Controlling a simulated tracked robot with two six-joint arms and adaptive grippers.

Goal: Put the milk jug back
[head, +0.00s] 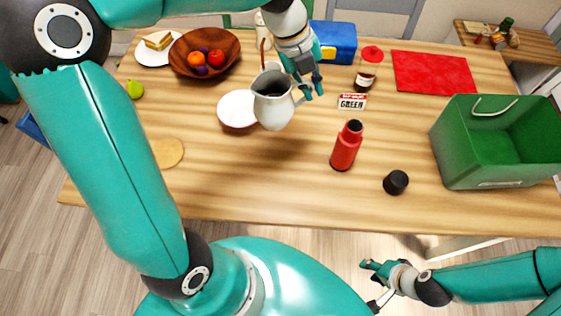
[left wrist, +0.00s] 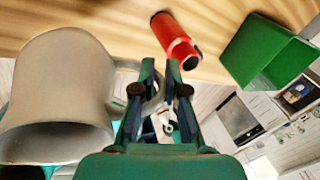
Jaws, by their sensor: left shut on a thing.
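The milk jug (head: 272,108) is pale grey-white with a dark opening and a handle on its right side. My left gripper (head: 311,86) is shut on that handle, at the jug's right in the head view. In the left wrist view the jug (left wrist: 60,85) fills the left side, with its handle between the fingers of my left gripper (left wrist: 160,75). The jug overlaps the right edge of a white plate (head: 232,112) in the head view; I cannot tell its exact height above the table. My right gripper (head: 374,284) is empty, fingers apart, off the table's front edge.
A round tan mat (head: 168,153) lies bare at the left. A red bottle (head: 346,146), black cap (head: 396,182) and green crate (head: 465,160) stand to the right. A fruit bowl (head: 185,67), blue box (head: 338,44), small sign (head: 352,102) and jar (head: 366,78) are behind. The front middle is clear.

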